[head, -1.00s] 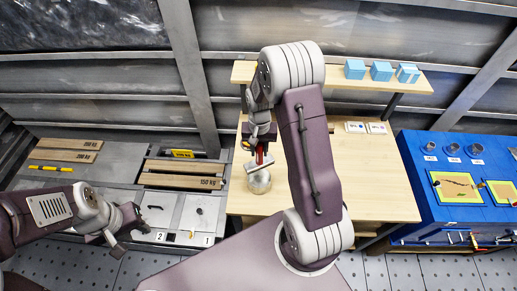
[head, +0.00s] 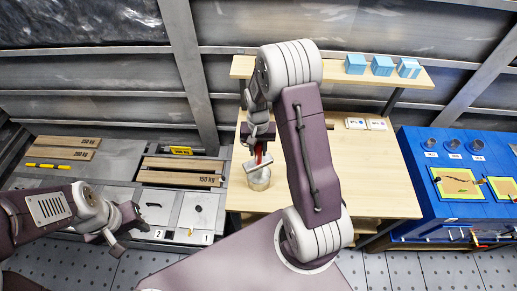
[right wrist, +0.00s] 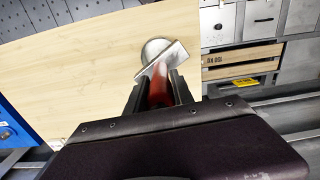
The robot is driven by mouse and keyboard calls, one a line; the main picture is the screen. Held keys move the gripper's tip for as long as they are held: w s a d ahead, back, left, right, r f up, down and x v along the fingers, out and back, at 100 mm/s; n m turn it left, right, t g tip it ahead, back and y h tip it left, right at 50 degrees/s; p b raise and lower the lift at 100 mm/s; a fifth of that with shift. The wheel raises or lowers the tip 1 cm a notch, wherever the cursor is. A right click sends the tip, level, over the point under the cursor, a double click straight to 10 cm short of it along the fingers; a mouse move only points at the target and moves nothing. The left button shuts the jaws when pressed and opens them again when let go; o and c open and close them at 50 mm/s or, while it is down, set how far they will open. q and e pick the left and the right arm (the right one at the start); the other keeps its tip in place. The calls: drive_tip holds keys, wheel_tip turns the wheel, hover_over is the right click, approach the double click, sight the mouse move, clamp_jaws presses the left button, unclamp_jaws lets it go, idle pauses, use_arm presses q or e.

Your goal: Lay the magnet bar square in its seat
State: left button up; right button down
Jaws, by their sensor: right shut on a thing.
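My right gripper (head: 262,147) hangs over the left side of the wooden table, shut on a red piece (head: 259,153). A silver bar (head: 256,163), seemingly the magnet bar, sits at the lower end of the red piece. The bar lies slanted across the top of a round metal cup (head: 260,181). Whether it touches the cup, and the seat itself, I cannot tell. The right wrist view shows the red piece (right wrist: 158,88) between the fingers, the bar (right wrist: 162,58) and the cup (right wrist: 151,47) behind it. My left gripper (head: 130,216) is empty, its fingers apart, over the grey bench.
The wooden table (head: 360,180) is clear to the right of the cup. Two small white cards (head: 365,124) lie at its back. Blue boxes (head: 382,66) stand on a shelf above. A blue bench (head: 415,215) stands right; wooden bars (head: 180,164) lie on the grey bench left.

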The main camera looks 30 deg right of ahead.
sight(259, 160)
drive_tip(key=shift+d, duration=0.1)
drive_tip(key=shift+f, duration=0.2)
drive_tip(key=shift+f+b, duration=1.2)
drive_tip(key=shift+f, duration=0.35)
drive_tip(key=shift+f, duration=0.15)
drive_tip(key=shift+f+b, duration=0.85)
drive_tip(key=shift+f, duration=0.15)
drive_tip(key=shift+f, duration=0.65)
idle(1.0)
